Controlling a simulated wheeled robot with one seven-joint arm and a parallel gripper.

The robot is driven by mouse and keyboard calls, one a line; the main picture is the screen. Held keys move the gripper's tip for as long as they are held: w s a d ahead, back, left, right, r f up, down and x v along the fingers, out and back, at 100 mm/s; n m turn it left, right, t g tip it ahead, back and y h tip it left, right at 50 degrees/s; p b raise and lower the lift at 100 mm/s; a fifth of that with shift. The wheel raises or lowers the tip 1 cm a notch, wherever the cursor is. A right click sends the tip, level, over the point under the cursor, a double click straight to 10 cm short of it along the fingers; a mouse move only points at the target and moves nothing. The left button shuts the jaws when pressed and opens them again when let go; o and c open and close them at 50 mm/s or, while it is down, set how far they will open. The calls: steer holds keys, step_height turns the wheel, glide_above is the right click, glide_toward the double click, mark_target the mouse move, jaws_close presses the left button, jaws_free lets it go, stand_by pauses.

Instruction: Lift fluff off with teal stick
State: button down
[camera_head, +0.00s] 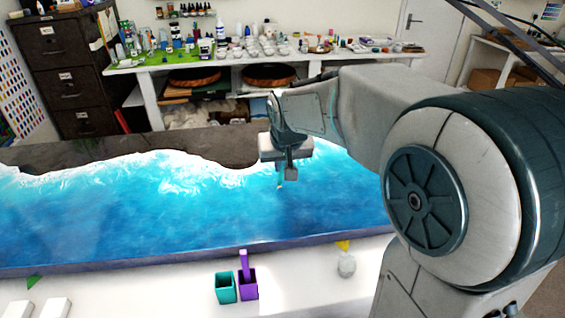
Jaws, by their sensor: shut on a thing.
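My gripper (291,173) is above the blue ocean-like resin surface (130,215), right of the middle of the panel. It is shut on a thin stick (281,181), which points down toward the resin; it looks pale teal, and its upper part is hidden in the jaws. I cannot tell if its tip touches the surface. I cannot make out any fluff at this size. A teal holder (226,289) stands on the white front ledge and looks empty. A purple holder (247,285) beside it has a purple stick (244,262) upright in it.
A small whitish bottle with a yellow top (346,262) stands right of the holders. White blocks (53,307) and a green piece (33,282) lie front left. My arm covers the right side. A cluttered bench (240,57) and dark drawers (66,70) stand behind.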

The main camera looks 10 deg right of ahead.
steer(key=shift+f+b, duration=0.5)
steer(key=shift+f, duration=0.05)
stand_by(0.5)
